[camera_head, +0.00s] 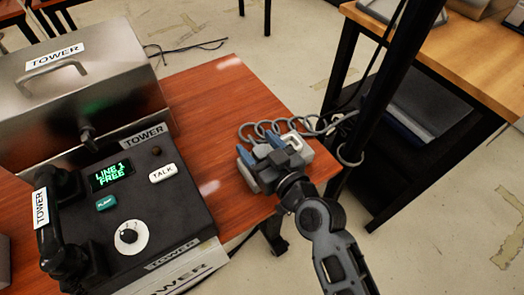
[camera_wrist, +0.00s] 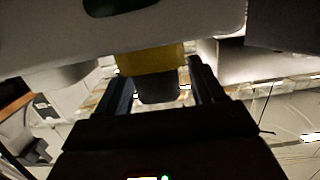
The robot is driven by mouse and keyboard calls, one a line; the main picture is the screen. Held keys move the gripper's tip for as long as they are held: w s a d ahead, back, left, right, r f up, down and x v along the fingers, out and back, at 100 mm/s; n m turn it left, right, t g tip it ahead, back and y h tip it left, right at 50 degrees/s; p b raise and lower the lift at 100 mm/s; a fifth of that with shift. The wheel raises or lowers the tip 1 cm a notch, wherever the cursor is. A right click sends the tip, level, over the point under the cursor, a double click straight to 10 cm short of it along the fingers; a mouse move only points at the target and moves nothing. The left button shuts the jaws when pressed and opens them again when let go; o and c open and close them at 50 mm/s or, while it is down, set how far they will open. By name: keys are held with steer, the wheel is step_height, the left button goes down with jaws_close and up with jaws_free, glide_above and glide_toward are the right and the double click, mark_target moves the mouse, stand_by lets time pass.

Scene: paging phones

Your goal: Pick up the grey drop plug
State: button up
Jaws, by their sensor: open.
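The grey drop plug appears to be the grey block (camera_head: 306,151) with a pale loop on top, near the right end of the red-brown table. A coiled grey cord runs from it toward a black post. My gripper (camera_head: 262,150) is right at the block, its bluish fingers apart and pointing away from the arm. The gripper hides part of the block, and I cannot tell whether they touch. In the wrist view, a yellow band (camera_wrist: 150,58) with a dark grey end shows between the two open fingers, below a large pale grey body (camera_wrist: 190,25).
A black TOWER phone console (camera_head: 150,215) with a handset (camera_head: 52,215) stands left of my gripper. A metal TOWER case (camera_head: 80,85) is behind it. The black post (camera_head: 375,90) rises close on the right, before a wooden bench (camera_head: 450,45). Bare tabletop (camera_head: 215,100) lies between.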

steer(key=shift+w+a, duration=0.2)
steer(key=shift+w, duration=0.05)
steer(key=shift+c, duration=0.3)
steer(key=c, duration=1)
